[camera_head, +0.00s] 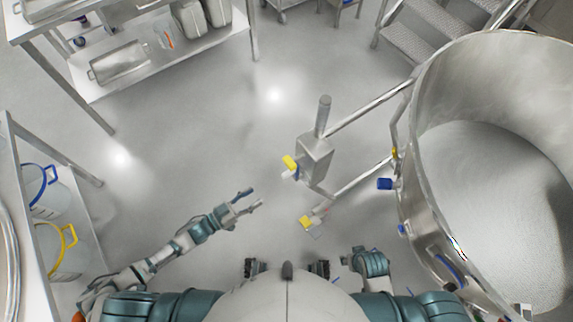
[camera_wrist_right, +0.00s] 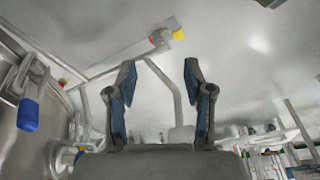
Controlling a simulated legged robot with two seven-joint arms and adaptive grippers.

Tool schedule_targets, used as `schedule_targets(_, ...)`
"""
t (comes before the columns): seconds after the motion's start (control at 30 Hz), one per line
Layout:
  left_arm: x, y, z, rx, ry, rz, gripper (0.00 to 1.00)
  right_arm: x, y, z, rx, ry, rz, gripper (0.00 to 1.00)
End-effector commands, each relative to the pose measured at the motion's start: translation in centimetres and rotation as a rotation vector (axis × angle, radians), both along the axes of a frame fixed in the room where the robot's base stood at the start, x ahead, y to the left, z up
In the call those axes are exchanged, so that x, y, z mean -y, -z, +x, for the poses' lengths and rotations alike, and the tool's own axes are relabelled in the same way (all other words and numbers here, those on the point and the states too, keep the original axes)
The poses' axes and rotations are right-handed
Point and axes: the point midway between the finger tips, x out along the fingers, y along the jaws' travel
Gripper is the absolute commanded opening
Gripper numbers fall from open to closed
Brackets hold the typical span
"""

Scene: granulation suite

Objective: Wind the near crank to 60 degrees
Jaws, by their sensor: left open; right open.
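Two yellow-ended fittings show in the head view, and I cannot tell for certain which is the crank handle. The farther yellow fitting (camera_head: 290,163) is beside a grey box. In the right wrist view a yellow cap (camera_wrist_right: 178,33) with a red part sits on a bar beyond the fingers. My left gripper (camera_head: 248,202) is open and empty, left of the nearer fitting and apart from it. My right gripper (camera_wrist_right: 160,80) is open and empty in its wrist view. The crank angle is not readable.
A large steel vessel (camera_head: 415,190) stands at the right, with a blue knob (camera_head: 384,184) on its side. The grey box (camera_head: 314,152) carries an upright post. A shelf rack (camera_head: 230,35) is at the upper left.

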Motion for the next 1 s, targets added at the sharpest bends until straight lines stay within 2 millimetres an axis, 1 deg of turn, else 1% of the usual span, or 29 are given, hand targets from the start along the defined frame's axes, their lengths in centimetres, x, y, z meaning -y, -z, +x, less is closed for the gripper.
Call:
schedule_targets(0.17,1.7,0.2,2.1,0.0,-0.003,-0.016,0.48,-0.7,-0.7,0.0,0.0,0.0,-0.012,0.52)
schedule_targets(0.37,4.9,0.4,5.0,-0.001,-0.004,-0.022,0.48,-1.6,-2.2,-0.2,0.004,0.002,-0.02,0.52)
schedule_targets(0.5,7.8,0.3,6.9,-0.001,-0.003,-0.02,0.48,-1.3,-3.2,-0.5,0.006,0.003,-0.017,0.52)
schedule_targets(0.63,10.3,0.3,8.4,-0.001,-0.003,-0.012,0.48,-0.7,-3.9,-0.8,0.007,0.003,-0.012,0.52)
schedule_targets(0.7,11.4,0.3,9.0,-0.002,-0.004,-0.008,0.48,-0.6,-3.8,-0.3,0.031,0.001,-0.003,0.52)
schedule_targets(0.83,12.5,0.2,9.7,-0.002,-0.005,-0.006,0.48,-0.7,-3.8,0.4,0.065,0.0,0.005,0.52)
schedule_targets(1.0,12.3,0.3,10.0,-0.002,-0.005,-0.012,0.48,-1.3,-4.0,0.8,0.081,-0.002,0.001,0.52)
